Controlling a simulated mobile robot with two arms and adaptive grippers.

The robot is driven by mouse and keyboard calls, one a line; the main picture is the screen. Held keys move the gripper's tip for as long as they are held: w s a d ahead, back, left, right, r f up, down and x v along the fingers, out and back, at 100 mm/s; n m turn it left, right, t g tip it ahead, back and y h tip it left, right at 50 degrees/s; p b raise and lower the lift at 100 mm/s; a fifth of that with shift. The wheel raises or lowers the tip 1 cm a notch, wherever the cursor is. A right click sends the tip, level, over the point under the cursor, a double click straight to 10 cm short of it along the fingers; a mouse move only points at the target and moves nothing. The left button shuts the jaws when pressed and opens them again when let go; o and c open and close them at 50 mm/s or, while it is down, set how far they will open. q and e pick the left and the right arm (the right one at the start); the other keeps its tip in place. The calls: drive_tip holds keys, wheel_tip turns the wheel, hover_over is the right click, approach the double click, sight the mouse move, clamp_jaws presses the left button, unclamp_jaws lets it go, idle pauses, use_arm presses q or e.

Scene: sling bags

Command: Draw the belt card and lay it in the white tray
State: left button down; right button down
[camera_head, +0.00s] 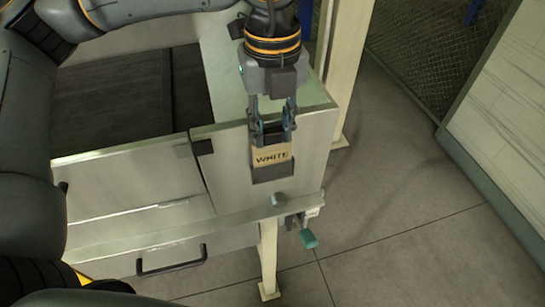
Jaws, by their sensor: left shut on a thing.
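A tan card (272,157) printed "WHITE" stands upright at a dark holder (272,174) on the front panel of the metal bench. The holder covers its lower edge. My left gripper (273,137) points down from above, with its fingers shut on the card's upper part. I cannot tell how deep the card sits in the holder. No white tray is plainly visible. My right gripper is not in view.
The metal bench (128,185) has a front rail, a dark handle (171,268) and a teal-ended lever (308,239) near its right corner. A pale post (347,70) stands behind that corner. The grey floor at right is clear.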

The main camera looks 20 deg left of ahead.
use_arm(q)
drive_tip(key=shift+r+p, duration=0.55)
drive_tip(key=shift+r, duration=0.9)
drive_tip(key=shift+r, duration=0.1)
drive_tip(key=shift+r+p, duration=0.85)
drive_tip(key=shift+r, duration=1.1)
drive_tip(key=shift+f, duration=0.1)
